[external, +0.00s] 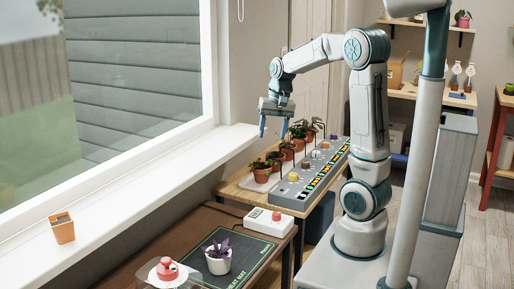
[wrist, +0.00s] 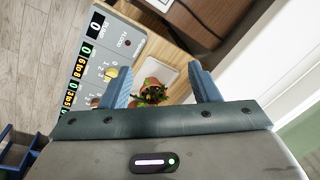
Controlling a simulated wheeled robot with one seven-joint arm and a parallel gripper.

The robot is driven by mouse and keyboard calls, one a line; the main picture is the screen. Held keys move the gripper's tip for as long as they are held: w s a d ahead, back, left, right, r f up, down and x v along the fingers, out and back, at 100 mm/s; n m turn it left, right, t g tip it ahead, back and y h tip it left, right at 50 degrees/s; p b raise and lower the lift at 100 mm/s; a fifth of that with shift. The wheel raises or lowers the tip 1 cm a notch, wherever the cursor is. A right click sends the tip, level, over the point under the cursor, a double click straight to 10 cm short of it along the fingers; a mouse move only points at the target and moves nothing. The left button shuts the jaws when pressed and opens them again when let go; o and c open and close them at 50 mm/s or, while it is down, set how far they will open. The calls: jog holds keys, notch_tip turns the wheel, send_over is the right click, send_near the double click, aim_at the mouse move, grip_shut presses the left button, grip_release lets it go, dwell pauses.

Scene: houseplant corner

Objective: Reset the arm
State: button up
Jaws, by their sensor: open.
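My gripper (external: 276,126) hangs from the arm, pointing down, above the window-side end of the wooden bench with the plants. Its two blue fingers are apart with nothing between them; they also show spread in the wrist view (wrist: 160,88). Below the gripper, several potted plants (external: 271,166) stand in terracotta pots in a row. In the wrist view, a plant in a terracotta pot (wrist: 152,94) shows between and beyond the fingers, well apart from them.
A grey control panel (external: 300,189) with knobs and displays runs beside the pots. A heat mat (external: 245,255) in front bears a purple plant in a white pot (external: 218,258). The window is close on the left.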

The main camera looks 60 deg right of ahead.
jog(key=s+a+f+n, duration=0.1)
jog(key=s+a+n, duration=0.4)
jog(key=a, duration=0.3)
jog(key=s+a+n+t, duration=0.1)
jog(key=s+a+n, duration=0.4)
jog(key=s+a, duration=0.2)
jog(key=shift+s+a+f+h+p, duration=0.3)
jog(key=shift+s+a+f+p, duration=0.1)
jog(key=shift+a, duration=0.65)
